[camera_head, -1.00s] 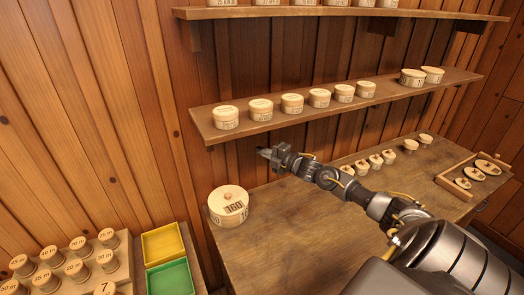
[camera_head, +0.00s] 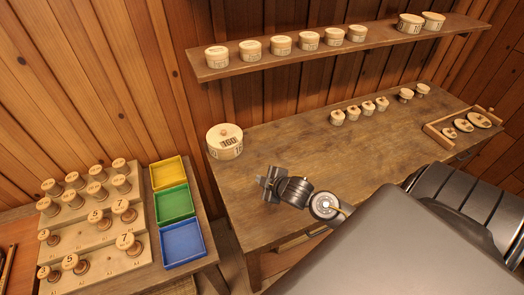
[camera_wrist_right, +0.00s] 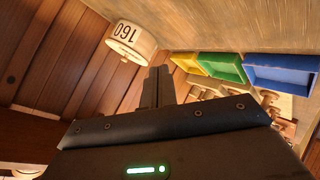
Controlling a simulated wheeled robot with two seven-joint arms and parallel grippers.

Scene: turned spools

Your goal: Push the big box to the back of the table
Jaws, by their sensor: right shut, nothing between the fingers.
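The big box (camera_head: 225,145) is a pale round wooden box with a knobbed lid and the number 160 on it. It stands upright at the back left corner of the wooden table (camera_head: 300,150), by the plank wall. It also shows, upside down, in the right wrist view (camera_wrist_right: 132,40). My right gripper (camera_head: 264,180) is shut and empty, in front of the box and to its right, apart from it. Its closed fingers (camera_wrist_right: 157,82) show in the right wrist view. My left gripper is in neither view.
Several small round boxes (camera_head: 367,107) stand along the table's back. A wooden tray (camera_head: 438,134) with discs lies at the right. A shelf (camera_head: 350,46) with more boxes hangs above. At lower left are yellow (camera_head: 168,172), green (camera_head: 174,204) and blue (camera_head: 183,243) trays beside a spool rack (camera_head: 96,232).

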